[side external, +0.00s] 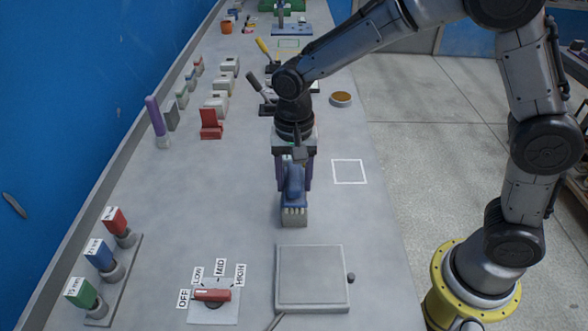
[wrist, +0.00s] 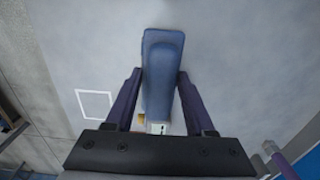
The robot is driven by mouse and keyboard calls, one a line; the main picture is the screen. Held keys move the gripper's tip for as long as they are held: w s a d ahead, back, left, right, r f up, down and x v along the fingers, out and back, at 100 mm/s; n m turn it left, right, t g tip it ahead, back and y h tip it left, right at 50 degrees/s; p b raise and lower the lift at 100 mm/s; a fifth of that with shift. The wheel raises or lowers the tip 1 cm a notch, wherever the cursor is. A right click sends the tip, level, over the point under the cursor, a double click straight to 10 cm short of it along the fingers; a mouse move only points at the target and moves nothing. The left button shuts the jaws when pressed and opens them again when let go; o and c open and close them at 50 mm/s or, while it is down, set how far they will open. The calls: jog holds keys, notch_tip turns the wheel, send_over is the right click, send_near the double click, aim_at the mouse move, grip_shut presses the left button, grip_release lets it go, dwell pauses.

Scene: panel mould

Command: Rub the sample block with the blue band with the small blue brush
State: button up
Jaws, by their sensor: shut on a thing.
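My gripper (side external: 294,186) is shut on a blue brush (side external: 293,182), held above the middle of the bench. Its pale bristled end (side external: 294,216) shows below the blue body; I cannot tell whether it touches the bench. In the wrist view the brush's blue body (wrist: 163,75) lies between the two purple fingers of my gripper (wrist: 160,82). Several small grey blocks with coloured bands (side external: 190,81) stand in a row at the left, away from my gripper. The bands are too small to tell surely which is blue.
A purple-handled tool (side external: 155,118) and a red holder (side external: 210,126) stand at left. Red, blue and green labelled pieces (side external: 100,253), a dial plate (side external: 212,297) and a grey square plate (side external: 311,275) are nearer. A white outlined square (side external: 349,172) on the bench is empty.

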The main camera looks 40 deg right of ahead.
jog(key=shift+s+a, duration=0.55)
jog(key=shift+w+d, duration=2.25)
jog(key=shift+w, duration=0.05)
notch_tip(320, 180, up, 2)
jog(key=shift+w+r, duration=0.1)
jog(key=shift+r, duration=3)
jog(key=shift+f, duration=0.1)
